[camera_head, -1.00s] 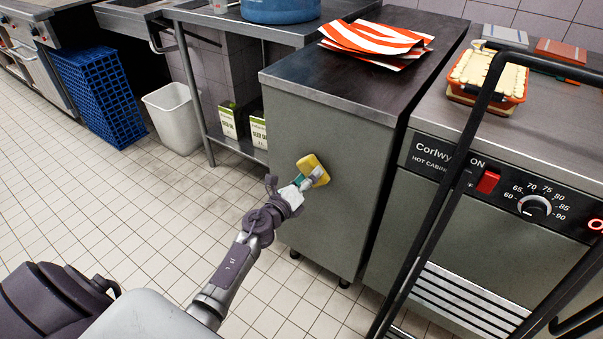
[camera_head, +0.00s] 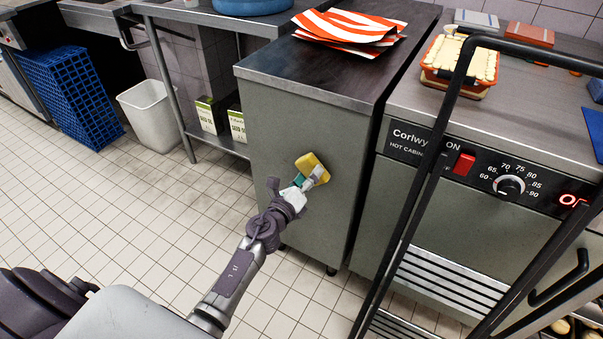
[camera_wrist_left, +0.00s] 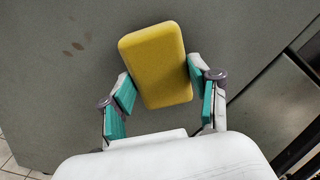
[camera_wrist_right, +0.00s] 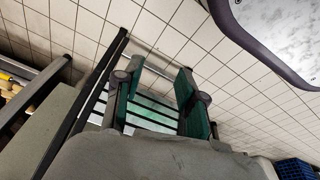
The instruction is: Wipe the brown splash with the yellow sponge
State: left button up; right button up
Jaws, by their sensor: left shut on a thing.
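The yellow sponge (camera_head: 310,165) is in my left gripper (camera_head: 307,179), in front of the grey side panel of a dark-topped cabinet. In the left wrist view the sponge (camera_wrist_left: 156,62) sits tilted between the teal finger pads of the left gripper (camera_wrist_left: 162,86), which is shut on it. The brown splash (camera_wrist_left: 75,46) shows there as a few small spots on the grey panel, left of the sponge and apart from it. I cannot make it out in the head view. My right gripper (camera_wrist_right: 156,95) is open, with nothing seen between its fingers.
The cabinet (camera_head: 290,130) carries red-and-white striped packets (camera_head: 350,30). A hot cabinet (camera_head: 430,170) stands to its right, with a black bar frame (camera_head: 425,170) in front. A white bin (camera_head: 153,113) and blue crates (camera_head: 72,95) stand left. The tiled floor between is clear.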

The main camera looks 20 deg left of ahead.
aim_at(299, 169)
pick_arm(q)
jog(key=shift+a, duration=1.2)
jog(key=shift+w+a+b, duration=0.15)
jog(key=shift+a+b, duration=0.15)
jog(key=shift+a, duration=0.25)
jog(key=shift+w+a, duration=0.1)
jog(key=shift+a, duration=1.05)
jog(key=shift+a+b, duration=0.35)
jog(key=shift+a, duration=0.6)
jog(key=shift+w+a, duration=0.1)
jog(key=shift+a, duration=0.5)
jog(key=shift+a+b, duration=0.35)
jog(key=shift+a, duration=0.05)
jog(key=shift+w+a+b, duration=0.15)
jog(key=shift+a+b, duration=0.15)
jog(key=shift+a, duration=0.75)
jog(key=shift+a+r, duration=0.2)
jog(key=shift+a, duration=0.25)
pick_arm(e)
notch_tip(299, 169, up, 9)
jog(key=w, duration=0.2)
jog(key=shift+t, duration=0.3)
